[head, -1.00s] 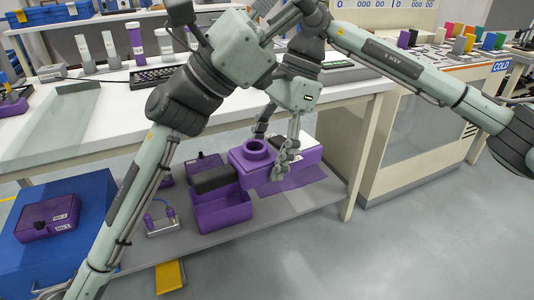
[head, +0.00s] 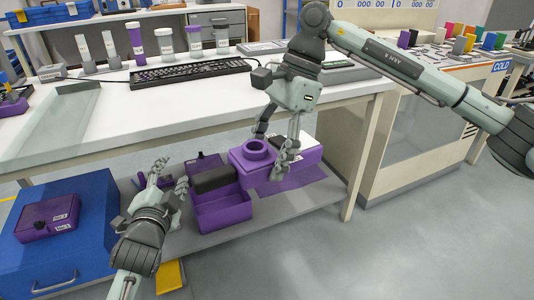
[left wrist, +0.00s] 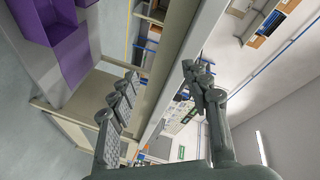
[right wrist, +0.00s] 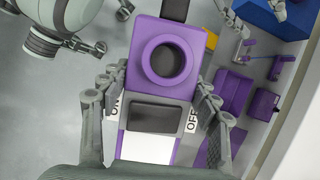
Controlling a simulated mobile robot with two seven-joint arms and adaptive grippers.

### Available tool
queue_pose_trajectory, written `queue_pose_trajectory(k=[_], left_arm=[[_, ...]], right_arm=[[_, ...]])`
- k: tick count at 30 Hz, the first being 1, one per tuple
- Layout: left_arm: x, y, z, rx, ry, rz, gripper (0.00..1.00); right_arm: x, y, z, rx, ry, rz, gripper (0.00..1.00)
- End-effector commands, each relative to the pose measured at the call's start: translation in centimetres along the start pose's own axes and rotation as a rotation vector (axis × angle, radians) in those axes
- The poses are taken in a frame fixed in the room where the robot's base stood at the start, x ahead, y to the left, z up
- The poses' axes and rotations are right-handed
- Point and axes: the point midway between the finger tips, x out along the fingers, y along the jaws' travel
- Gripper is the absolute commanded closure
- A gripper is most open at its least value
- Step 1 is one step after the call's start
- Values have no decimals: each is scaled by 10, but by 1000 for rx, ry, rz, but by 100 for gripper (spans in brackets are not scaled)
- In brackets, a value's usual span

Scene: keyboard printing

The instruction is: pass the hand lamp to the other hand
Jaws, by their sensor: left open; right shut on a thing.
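The hand lamp, a purple block with a round raised ring (head: 252,152) and a dark grip (head: 212,179) reaching left, hangs in my right gripper (head: 278,147). In the right wrist view the purple lamp body (right wrist: 163,88) sits between the fingers of my right gripper (right wrist: 158,100), with the ring facing up and the dark grip at the top edge. My left gripper (head: 171,178) is open and empty, low at the left and apart from the lamp. Its spread fingers (left wrist: 160,95) show in the left wrist view, with no lamp between them.
A purple open bin (head: 222,210) stands on the low shelf under the lamp's grip. A blue box (head: 60,245) with a purple case (head: 47,217) on it is at left. The table top (head: 200,105) with a keyboard (head: 190,72) is above and behind. The floor at right is free.

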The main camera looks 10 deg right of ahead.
Motion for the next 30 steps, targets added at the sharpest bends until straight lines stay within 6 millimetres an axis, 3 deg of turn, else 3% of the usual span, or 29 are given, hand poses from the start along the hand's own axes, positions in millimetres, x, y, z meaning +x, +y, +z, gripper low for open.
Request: queue_pose_trajectory(k=[3, 8, 15, 21, 24, 30], left_arm=[[-17, 43, 51, -123, -136, 114, 52], [-52, 97, 111, -280, -324, 244, 52], [-128, 171, 188, -498, -631, 407, 52], [-200, 217, 233, -640, -877, 500, 52], [-228, 231, 246, -687, -969, 526, 52], [-258, 244, 258, -734, -1065, 551, 52]], right_arm=[[-1, 0, 0, 0, -1, -1, 77], [-1, 0, 0, 0, 0, -1, 77], [-1, 0, 0, 0, -1, -1, 77], [-1, 0, 0, 0, -1, -1, 77], [-1, 0, 0, 0, 0, -1, 77], [-1, 0, 0, 0, -1, -1, 77]])
